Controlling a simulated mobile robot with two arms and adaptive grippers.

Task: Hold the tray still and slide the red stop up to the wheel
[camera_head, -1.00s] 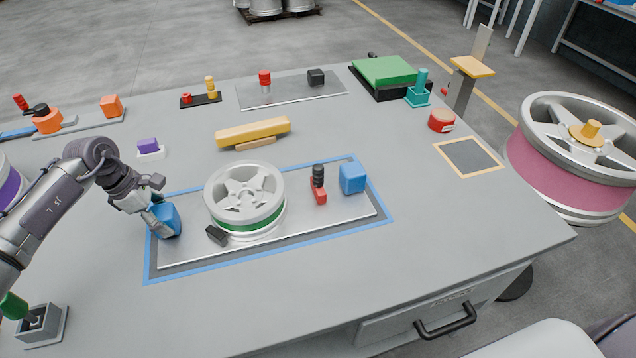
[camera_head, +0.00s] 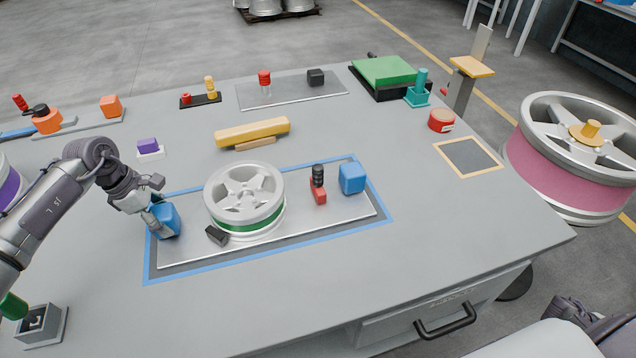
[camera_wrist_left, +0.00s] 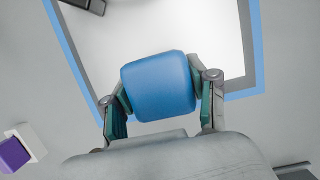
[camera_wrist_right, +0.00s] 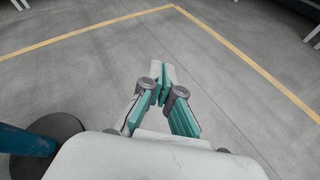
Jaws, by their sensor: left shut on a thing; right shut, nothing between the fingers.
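The flat metal tray (camera_head: 300,234) lies on the table inside a blue-taped outline. The wheel (camera_head: 245,196), silver with a green band, lies flat on it. The red stop (camera_head: 318,190) with a black knob stands on the tray to the right of the wheel, with a gap between them. A black block (camera_head: 216,236) touches or nearly touches the wheel's front left. My left gripper (camera_head: 160,218) is shut on the blue block (camera_wrist_left: 160,86) at the tray's left end. My right gripper (camera_wrist_right: 160,78) is shut and empty, over the floor in the right wrist view.
Another blue block (camera_head: 352,178) stands at the tray's right end, beyond the red stop. A yellow bar (camera_head: 252,132) lies behind the tray. A red tape roll (camera_head: 442,120) is at the right. The table front is clear, above a drawer handle (camera_head: 446,322).

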